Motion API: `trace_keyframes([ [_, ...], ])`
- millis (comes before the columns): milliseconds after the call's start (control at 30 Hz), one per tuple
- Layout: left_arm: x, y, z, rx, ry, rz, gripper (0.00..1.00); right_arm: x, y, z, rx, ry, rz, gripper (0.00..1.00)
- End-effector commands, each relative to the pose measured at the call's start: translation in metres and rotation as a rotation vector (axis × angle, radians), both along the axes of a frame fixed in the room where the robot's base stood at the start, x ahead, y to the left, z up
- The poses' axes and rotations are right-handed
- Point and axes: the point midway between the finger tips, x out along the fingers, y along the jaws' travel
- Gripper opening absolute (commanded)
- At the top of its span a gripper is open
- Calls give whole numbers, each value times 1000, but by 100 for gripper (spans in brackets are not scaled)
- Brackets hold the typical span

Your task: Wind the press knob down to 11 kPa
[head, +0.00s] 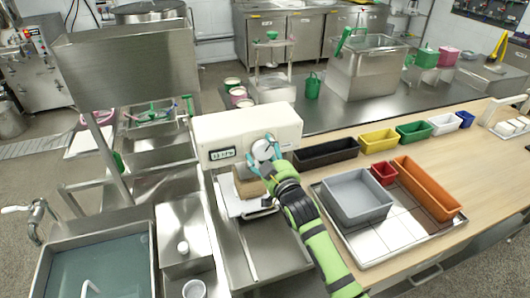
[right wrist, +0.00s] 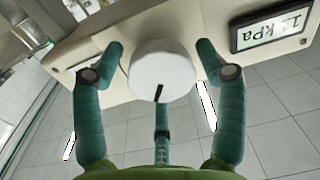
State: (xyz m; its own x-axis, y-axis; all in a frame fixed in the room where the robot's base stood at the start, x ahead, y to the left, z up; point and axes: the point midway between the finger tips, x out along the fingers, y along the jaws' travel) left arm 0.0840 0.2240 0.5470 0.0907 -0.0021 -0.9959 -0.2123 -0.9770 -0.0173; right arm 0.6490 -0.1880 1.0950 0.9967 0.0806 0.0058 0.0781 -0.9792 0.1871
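The press is a white box-shaped unit (head: 245,132) with a round white knob (head: 264,150) and a small display (head: 222,154) on its front. In the right wrist view the knob (right wrist: 163,72) faces me, with a black pointer mark at its lower edge. The display (right wrist: 270,27) there shows a reading in kPa; its first digit is 1 and the second is hard to read. My right gripper (head: 262,148) is at the knob. Its green fingers (right wrist: 160,75) stand spread around the knob, with a visible gap on the left side. My left gripper is not in view.
Below the press are a brown block (head: 247,182) and a metal tray (head: 265,250). To the right on the wooden table are a grey bin (head: 356,203), an orange bin (head: 428,188) and a dark bin (head: 325,153). A water-filled sink (head: 95,270) is at lower left.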

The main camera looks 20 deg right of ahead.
Motion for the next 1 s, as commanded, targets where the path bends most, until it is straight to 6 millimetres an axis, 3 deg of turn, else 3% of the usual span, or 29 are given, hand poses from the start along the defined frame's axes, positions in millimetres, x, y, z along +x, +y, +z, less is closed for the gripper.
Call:
trace_keyframes([
  [333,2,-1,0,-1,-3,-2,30,-1,0,1,-2,-2,0,83],
  [467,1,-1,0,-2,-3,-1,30,-9,-1,0,-2,-2,0,83],
  [800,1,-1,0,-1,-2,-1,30,-77,-7,-2,-1,1,0,83],
  [1000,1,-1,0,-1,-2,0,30,-108,-9,-1,-1,0,0,83],
])
